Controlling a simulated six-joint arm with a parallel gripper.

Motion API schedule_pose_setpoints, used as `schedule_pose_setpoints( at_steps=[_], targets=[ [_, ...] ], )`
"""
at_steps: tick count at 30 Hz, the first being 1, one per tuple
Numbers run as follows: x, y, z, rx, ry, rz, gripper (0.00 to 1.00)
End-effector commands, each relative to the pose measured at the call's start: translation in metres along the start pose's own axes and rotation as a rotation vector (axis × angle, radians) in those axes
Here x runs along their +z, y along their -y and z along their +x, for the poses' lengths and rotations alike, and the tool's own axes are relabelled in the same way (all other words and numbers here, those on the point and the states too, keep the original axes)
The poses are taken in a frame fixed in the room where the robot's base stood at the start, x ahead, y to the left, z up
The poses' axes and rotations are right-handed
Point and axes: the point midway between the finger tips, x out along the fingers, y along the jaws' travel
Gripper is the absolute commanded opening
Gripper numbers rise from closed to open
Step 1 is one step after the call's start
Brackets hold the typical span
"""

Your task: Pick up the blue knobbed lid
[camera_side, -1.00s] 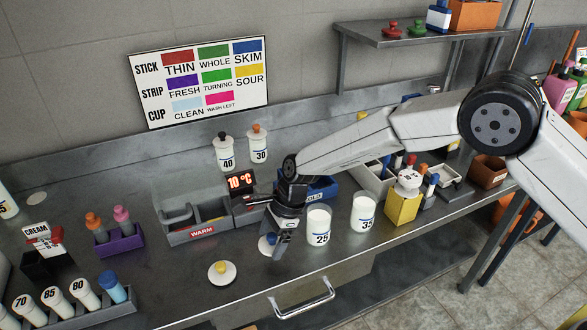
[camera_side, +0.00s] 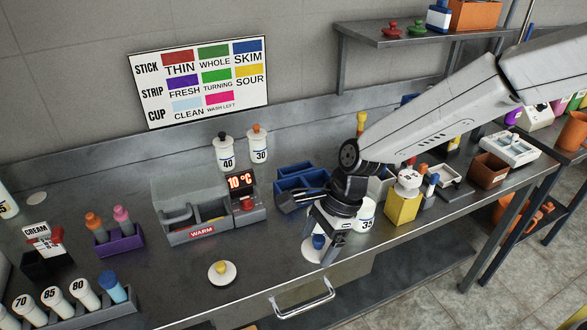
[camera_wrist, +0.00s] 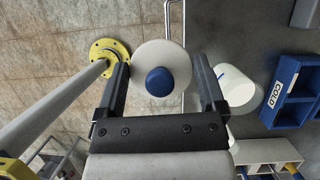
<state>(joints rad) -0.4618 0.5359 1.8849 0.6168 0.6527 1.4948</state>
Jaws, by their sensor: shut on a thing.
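The blue knobbed lid (camera_side: 318,243) is a white disc with a round blue knob, near the front edge of the steel counter. My gripper (camera_side: 322,240) points down with its fingers on either side of it and is shut on it. In the wrist view the lid (camera_wrist: 161,70) lies between the two fingers of my gripper (camera_wrist: 161,65), knob towards the camera. Whether the lid touches anything below is hidden. The white jar marked 25 is hidden behind my gripper in the side view.
The jar marked 35 (camera_side: 366,213) stands right behind my gripper. The yellow block (camera_side: 402,208) is further right. A yellow-knobbed lid (camera_side: 222,273) lies on the counter to the left, with clear steel around it. The grey warm tray (camera_side: 190,238) and blue bins (camera_side: 293,178) stand behind.

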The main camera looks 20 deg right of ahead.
Motion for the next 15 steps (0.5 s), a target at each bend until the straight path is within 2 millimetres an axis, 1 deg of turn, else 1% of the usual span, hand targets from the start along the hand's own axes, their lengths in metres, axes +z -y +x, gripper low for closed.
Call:
schedule_pose_setpoints(
  at_steps=[6,15],
  targets=[
    [-0.0022,-0.0088,-0.0056,0.0,0.0,0.0,0.33],
    [-0.0026,-0.0102,-0.0062,0.0,0.0,0.0,0.33]
  ],
)
